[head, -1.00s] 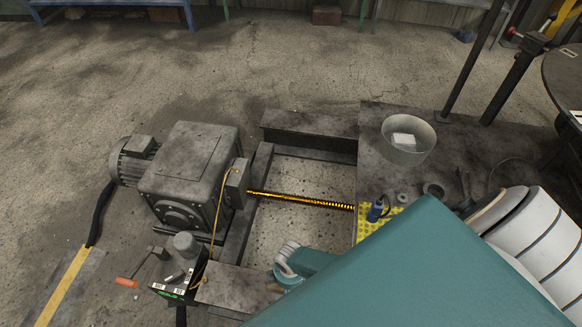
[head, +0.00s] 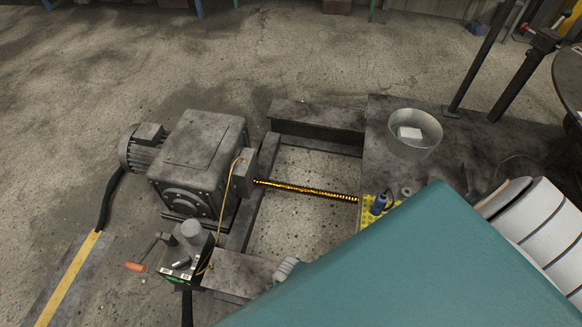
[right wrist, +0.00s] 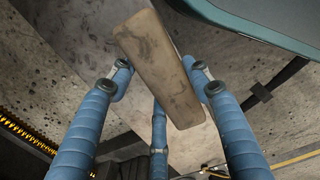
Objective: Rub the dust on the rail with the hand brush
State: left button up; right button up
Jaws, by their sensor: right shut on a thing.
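My right gripper (right wrist: 160,82) has blue padded fingers, closed around a worn brown wooden block (right wrist: 160,65), which I take to be the hand brush. Its bristles are not visible. Dark, dusty steel beams form a frame on the floor: a back beam (head: 317,121), a left beam (head: 252,200) and a front beam (head: 238,275). I cannot tell which of them is the rail. A yellow-and-black threaded rod (head: 305,189) crosses the frame. My left gripper is not in view.
A grey gearbox (head: 198,155) with a motor (head: 140,150) stands left of the frame. A crank device with an orange handle (head: 136,267) is at the front left.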

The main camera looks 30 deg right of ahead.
jog(key=shift+s+d+r+p, duration=0.2)
jog(key=shift+s+d+p, duration=0.25)
jog(key=shift+s+d, duration=0.1)
jog(key=shift+w+d+f+b, duration=0.2)
jog(key=shift+w+d+b, duration=0.45)
jog(key=shift+w+d, duration=0.55)
jog(key=shift+w+d+f+b, duration=0.15)
jog(key=shift+w+d+b, duration=0.45)
jog(key=shift+w+d, duration=0.55)
jog(key=shift+w+d+b, duration=0.55)
jog(key=shift+w+d, duration=0.7)
jog(key=shift+d, duration=0.15)
jog(key=shift+w+d, duration=0.2)
jog(key=shift+r, duration=0.1)
jog(key=shift+a+r+p, duration=0.1)
jog(key=shift+r+p, duration=0.5)
notch_tip(320, 180, up, 5)
jog(key=p, duration=0.4)
jog(key=shift+a+p, duration=0.1)
jog(key=shift+p, duration=0.3)
